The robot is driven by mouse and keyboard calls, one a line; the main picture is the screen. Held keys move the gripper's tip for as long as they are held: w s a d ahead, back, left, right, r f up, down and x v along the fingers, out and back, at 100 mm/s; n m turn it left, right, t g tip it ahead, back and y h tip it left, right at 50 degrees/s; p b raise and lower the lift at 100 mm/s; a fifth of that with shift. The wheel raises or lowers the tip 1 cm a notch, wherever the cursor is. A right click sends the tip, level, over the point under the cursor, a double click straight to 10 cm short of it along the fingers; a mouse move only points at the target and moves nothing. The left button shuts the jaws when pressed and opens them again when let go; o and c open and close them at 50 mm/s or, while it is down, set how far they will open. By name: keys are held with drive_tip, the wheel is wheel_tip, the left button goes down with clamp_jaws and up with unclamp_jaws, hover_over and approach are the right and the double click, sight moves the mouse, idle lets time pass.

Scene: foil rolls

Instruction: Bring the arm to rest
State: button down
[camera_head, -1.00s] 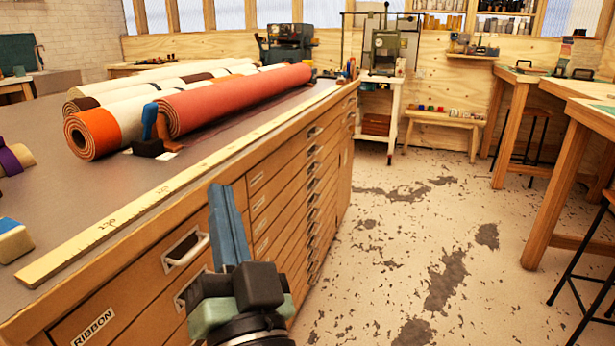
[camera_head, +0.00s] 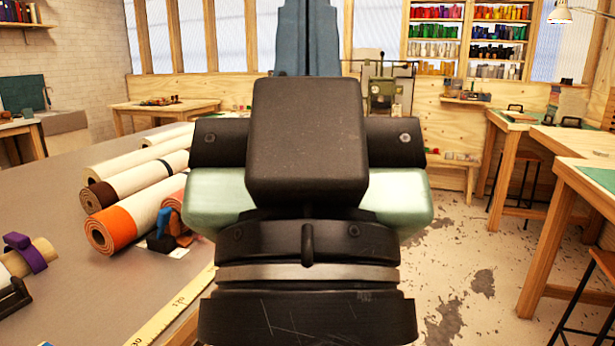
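My gripper (camera_head: 307,30) is raised very close to the head camera and fills the middle of the view. Its blue-grey fingers point up, side by side and pressed together, with nothing visible between them. The finger ends run to the top edge of the picture. The dark gripper body and my wrist below it hide the centre of the room and part of the worktop.
Rolls lie on the grey worktop (camera_head: 80,290) at left, including an orange-and-white roll (camera_head: 118,226). A purple-banded roll (camera_head: 28,256) is at far left. A wooden ruler (camera_head: 170,312) lies along the worktop's edge. Workbenches and a stool stand at right, beyond open floor (camera_head: 465,300).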

wheel_tip(320, 180, up, 18)
drive_tip(key=p, duration=1.5)
drive_tip(key=shift+f, duration=0.1)
